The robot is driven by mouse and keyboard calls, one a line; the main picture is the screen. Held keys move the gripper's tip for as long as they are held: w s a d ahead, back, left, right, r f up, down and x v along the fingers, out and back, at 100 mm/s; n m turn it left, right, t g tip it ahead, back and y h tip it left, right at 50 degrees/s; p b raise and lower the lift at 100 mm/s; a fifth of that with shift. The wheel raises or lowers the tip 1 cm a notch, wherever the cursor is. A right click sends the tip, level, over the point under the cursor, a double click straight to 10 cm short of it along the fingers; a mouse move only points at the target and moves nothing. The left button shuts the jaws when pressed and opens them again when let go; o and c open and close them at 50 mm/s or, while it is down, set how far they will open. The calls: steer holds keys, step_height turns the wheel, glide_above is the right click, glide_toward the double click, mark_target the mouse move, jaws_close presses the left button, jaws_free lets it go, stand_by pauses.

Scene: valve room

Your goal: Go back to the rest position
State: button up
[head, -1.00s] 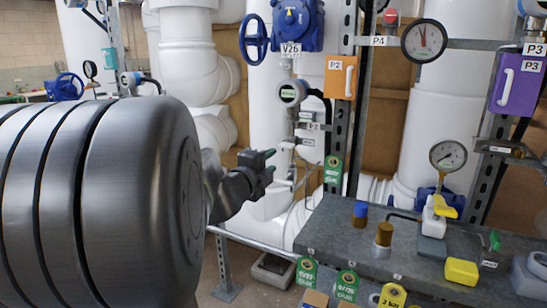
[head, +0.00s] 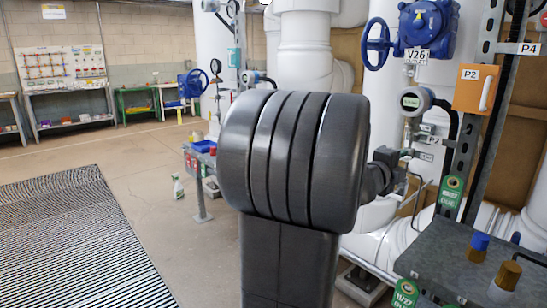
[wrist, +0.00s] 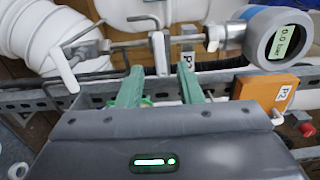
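My gripper (wrist: 160,90) shows in the wrist view with its two green fingers apart and nothing held between them. Beyond the fingers are a grey slotted rail (wrist: 60,98), thin metal piping (wrist: 120,45) and a round gauge reading 0.0 bar (wrist: 286,38). In the head view my dark arm fills the middle, and the wrist end reaches right, toward the pipework. The fingers are small and partly hidden there. The orange P2 box (head: 475,89) is to the right of my wrist and also shows in the wrist view (wrist: 265,90).
The blue V26 valve (head: 425,25) and digital gauge (head: 415,101) are above and right of my wrist. A grey bench (head: 455,255) with tags and fittings is at lower right. Open floor (head: 140,150) and a striped mat (head: 70,240) lie left; a spray bottle (head: 178,186) stands there.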

mark_target(404, 159)
steer(key=shift+x, duration=2.4)
steer(key=shift+s+a, duration=0.1)
steer(key=shift+a, duration=0.05)
steer(key=v, duration=1.3)
steer(key=x, duration=1.3)
steer(key=shift+w+d, duration=0.2)
steer(key=shift+d, duration=0.1)
steer(key=n+p, duration=0.1)
steer(key=n, duration=0.2)
steer(key=shift+s+a+r+p, duration=0.15)
steer(key=shift+a+r+p, duration=0.1)
steer(key=shift+r+p, duration=0.1)
steer(key=n+p, duration=0.2)
steer(key=n, duration=0.3)
steer(key=shift+a+r+n, duration=0.1)
steer(key=shift+n, duration=0.3)
